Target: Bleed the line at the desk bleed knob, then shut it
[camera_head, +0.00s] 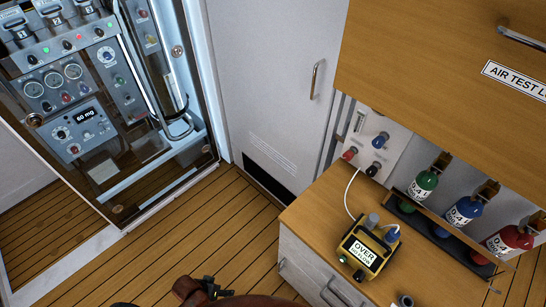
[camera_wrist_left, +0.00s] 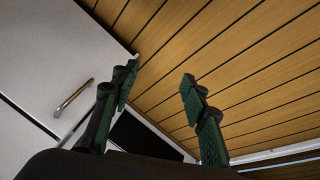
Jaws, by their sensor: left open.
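No label that I can read marks the bleed knob. On the wooden desk top (camera_head: 318,208) stands a yellow device (camera_head: 362,252) whose screen reads "OVER", with a smaller line I cannot read. It carries a grey knob (camera_head: 372,221), a blue one (camera_head: 391,236), a green one (camera_head: 343,260) and a dark one (camera_head: 358,275).
A white plate (camera_head: 390,125) with red, blue and black knobs stands behind the desk. A rack holds green (camera_head: 424,182), blue (camera_head: 464,212) and red (camera_head: 508,240) bottles. A wooden cabinet (camera_head: 430,60) overhangs it. An instrument panel (camera_head: 75,95) is at left; plank floor (camera_head: 190,230) lies clear between.

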